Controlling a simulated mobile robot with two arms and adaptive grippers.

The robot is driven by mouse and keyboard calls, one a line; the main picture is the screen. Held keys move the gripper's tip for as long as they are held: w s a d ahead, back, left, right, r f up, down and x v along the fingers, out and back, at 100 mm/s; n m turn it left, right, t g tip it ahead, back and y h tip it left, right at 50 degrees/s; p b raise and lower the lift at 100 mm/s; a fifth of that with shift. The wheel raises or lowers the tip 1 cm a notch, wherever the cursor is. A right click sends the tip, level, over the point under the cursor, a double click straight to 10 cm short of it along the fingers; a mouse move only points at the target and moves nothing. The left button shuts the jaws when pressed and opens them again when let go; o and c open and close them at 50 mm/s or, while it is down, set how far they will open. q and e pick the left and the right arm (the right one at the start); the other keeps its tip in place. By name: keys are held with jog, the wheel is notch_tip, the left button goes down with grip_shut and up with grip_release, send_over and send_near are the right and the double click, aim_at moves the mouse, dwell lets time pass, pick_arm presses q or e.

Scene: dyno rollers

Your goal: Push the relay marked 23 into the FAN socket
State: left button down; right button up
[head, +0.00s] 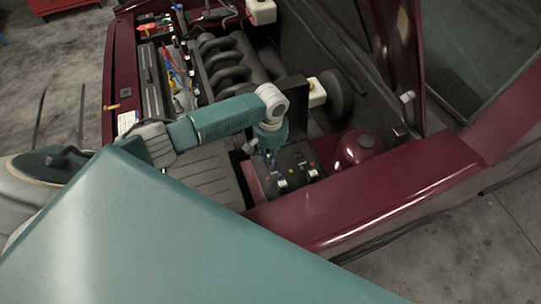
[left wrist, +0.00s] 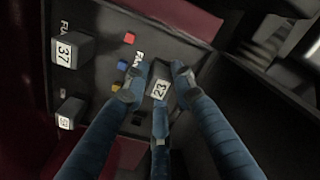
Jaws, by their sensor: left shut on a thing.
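The relay marked 23 (left wrist: 159,90) is a small dark block with a white label. In the left wrist view it is between the blue fingers of my left gripper (left wrist: 158,82), which is shut on it. The FAN label (left wrist: 138,60) is on the dark fuse box (left wrist: 170,32) beside the relay. The socket itself is hidden by the relay and fingers, and I cannot tell how far in the relay sits. In the head view my left gripper (head: 271,156) points down at the fuse box (head: 300,158). My right gripper is not in view.
Small red (left wrist: 129,38), blue and yellow fuses sit near the FAN label. The dark red fender (head: 370,195) borders the box.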

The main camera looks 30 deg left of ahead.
pick_arm(q)
jog(key=shift+f, duration=0.2)
jog(key=c, duration=1.4)
grip_release()
jog(key=shift+o, duration=0.2)
notch_tip(320, 180, up, 12)
jog(key=shift+s, duration=0.1)
